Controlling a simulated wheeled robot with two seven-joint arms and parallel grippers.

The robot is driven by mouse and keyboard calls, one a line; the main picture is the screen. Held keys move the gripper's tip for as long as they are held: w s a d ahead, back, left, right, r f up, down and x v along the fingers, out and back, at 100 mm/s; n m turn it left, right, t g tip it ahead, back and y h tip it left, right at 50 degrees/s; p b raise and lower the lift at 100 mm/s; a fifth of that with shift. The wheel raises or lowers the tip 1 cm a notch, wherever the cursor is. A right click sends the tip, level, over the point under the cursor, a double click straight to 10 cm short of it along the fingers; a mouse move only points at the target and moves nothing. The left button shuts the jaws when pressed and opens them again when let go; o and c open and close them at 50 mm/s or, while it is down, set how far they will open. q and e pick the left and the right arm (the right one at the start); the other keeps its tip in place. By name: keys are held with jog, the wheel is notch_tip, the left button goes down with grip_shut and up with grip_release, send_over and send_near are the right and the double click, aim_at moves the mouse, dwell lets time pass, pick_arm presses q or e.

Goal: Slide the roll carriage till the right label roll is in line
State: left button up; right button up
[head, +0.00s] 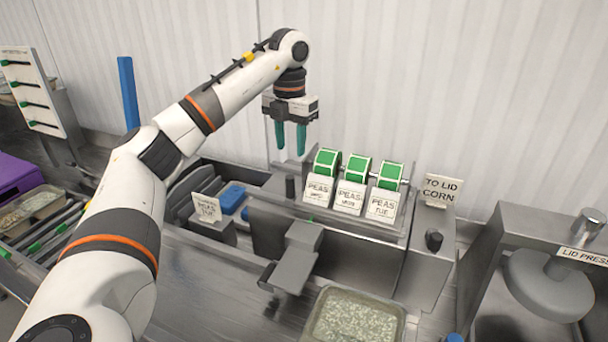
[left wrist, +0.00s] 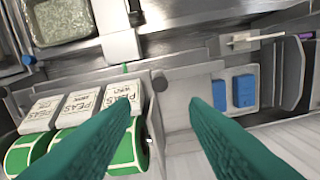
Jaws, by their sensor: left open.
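Three green-edged label rolls, the left (head: 326,162), middle (head: 357,168) and right (head: 390,176), sit side by side on the roll carriage. White PEAS labels hang in front of them; the right one seems to read TUE. A dark knob (head: 290,187) stands at the carriage's left end and also shows in the left wrist view (left wrist: 159,82). A grey dispensing plate (head: 296,268) juts from the machine front, left of the rolls. My left gripper (head: 291,152) points down, open and empty, above and behind the left knob. The right gripper is not in view.
A tray of rice (head: 352,318) stands before the machine. A PEAS card (head: 206,208) and blue blocks (head: 232,198) are at left. A TO LID CORN sign (head: 441,190) stands at the machine's right end, and a lid press (head: 545,280) farther right.

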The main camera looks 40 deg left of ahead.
aim_at(290, 185)
pick_arm(q)
jog(key=f, duration=0.2)
jog(key=shift+s+f+b, duration=0.3)
jog(key=shift+s+b, duration=0.05)
notch_tip(290, 185, down, 7)
jog(key=shift+w+f+p, duration=0.1)
jog(key=shift+f+p, duration=0.05)
jog(key=shift+p, duration=1.1)
jog(key=shift+f, duration=0.8)
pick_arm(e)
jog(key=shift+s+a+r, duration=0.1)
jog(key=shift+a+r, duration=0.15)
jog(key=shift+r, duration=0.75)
pick_arm(q)
jog(key=shift+c, duration=0.3)
